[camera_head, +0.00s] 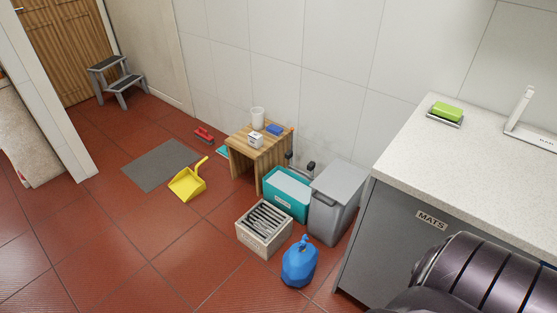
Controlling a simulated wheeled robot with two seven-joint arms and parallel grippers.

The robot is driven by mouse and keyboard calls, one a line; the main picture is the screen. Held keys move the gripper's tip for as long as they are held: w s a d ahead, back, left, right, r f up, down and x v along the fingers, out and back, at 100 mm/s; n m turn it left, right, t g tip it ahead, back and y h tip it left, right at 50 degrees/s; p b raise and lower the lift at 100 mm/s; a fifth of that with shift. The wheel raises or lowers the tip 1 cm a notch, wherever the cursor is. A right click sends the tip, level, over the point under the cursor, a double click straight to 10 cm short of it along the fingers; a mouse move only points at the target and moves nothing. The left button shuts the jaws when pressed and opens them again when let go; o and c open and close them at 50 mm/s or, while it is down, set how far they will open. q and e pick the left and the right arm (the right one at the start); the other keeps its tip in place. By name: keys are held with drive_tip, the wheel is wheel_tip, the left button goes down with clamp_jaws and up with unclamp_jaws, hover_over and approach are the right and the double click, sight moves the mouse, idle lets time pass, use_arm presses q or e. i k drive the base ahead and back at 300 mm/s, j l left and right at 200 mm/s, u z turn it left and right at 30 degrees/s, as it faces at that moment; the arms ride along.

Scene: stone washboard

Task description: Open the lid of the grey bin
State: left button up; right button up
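The grey bin (329,218) stands on the floor right of centre, between a teal box and the counter. Its flat grey lid (341,182) lies shut on top. A darker handle or lip shows along the lid's front edge. A dark, ribbed part of my own arm fills the lower right corner, well apart from the bin. Neither of my grippers shows in the head view.
A teal box (287,196) touches or nearly touches the bin's left side. A blue tied bag (299,263) and a grey crate (262,243) stand in front. The counter (400,225) rises close on the right. Open red tile floor lies left, around a yellow dustpan (188,184).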

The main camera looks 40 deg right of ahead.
sight(340, 181)
drive_tip(key=i+z, duration=0.1)
drive_tip(key=i, duration=0.4)
drive_tip(key=i+j, duration=0.15)
drive_tip(key=i, duration=0.4)
drive_tip(key=l+z, duration=0.05)
